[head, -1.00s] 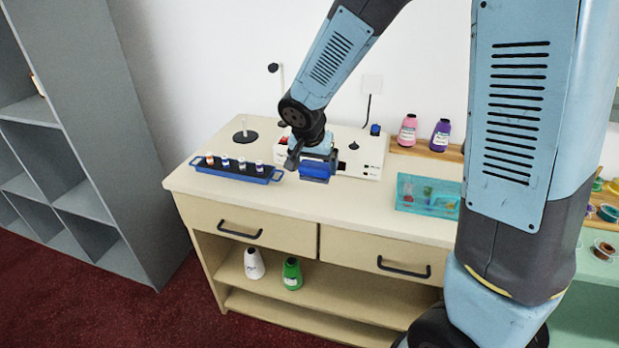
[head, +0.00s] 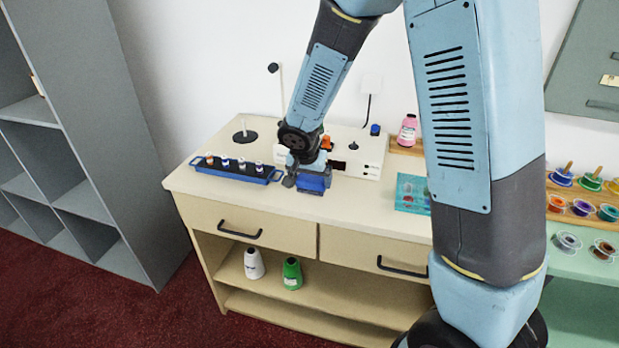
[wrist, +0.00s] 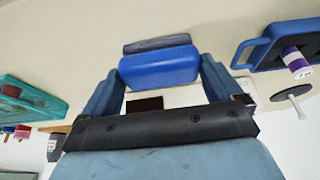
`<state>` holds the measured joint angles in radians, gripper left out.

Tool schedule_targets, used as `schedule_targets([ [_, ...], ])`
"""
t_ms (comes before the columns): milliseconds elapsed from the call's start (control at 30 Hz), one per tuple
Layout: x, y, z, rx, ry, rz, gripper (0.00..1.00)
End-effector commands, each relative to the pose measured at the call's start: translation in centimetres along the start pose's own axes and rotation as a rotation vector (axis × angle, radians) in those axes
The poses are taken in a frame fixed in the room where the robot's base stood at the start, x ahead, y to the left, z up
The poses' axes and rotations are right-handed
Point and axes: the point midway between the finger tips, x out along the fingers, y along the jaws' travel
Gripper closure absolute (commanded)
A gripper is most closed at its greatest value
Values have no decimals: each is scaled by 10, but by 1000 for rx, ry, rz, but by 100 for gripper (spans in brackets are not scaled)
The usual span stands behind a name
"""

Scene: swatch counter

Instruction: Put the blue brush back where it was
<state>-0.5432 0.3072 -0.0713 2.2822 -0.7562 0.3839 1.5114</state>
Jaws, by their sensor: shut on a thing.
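My gripper (head: 308,178) is over the front part of the cream counter, between a blue tray and a teal bin. In the wrist view its two blue fingers (wrist: 160,80) are shut on the blue brush (wrist: 158,70), a block with a dark grey strip along its far side. The cream counter top (wrist: 160,20) shows beyond the brush.
The blue tray (head: 205,170) with several small spools stands left of my gripper. A white machine (head: 365,155) is behind it. The teal bin (head: 411,195) is to the right, near a pink cone (head: 407,131). The counter front (head: 350,210) between tray and bin is clear.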

Motion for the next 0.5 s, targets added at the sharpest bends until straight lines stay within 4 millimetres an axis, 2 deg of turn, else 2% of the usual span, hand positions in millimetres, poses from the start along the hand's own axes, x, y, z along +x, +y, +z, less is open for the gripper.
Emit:
schedule_targets([
  [100,2,0,1,0,0,0,40],
  [133,2,0,1,0,0,0,4],
  [167,1,0,1,0,0,0,1],
  [500,-2,-1,0,0,1,-1,0],
])
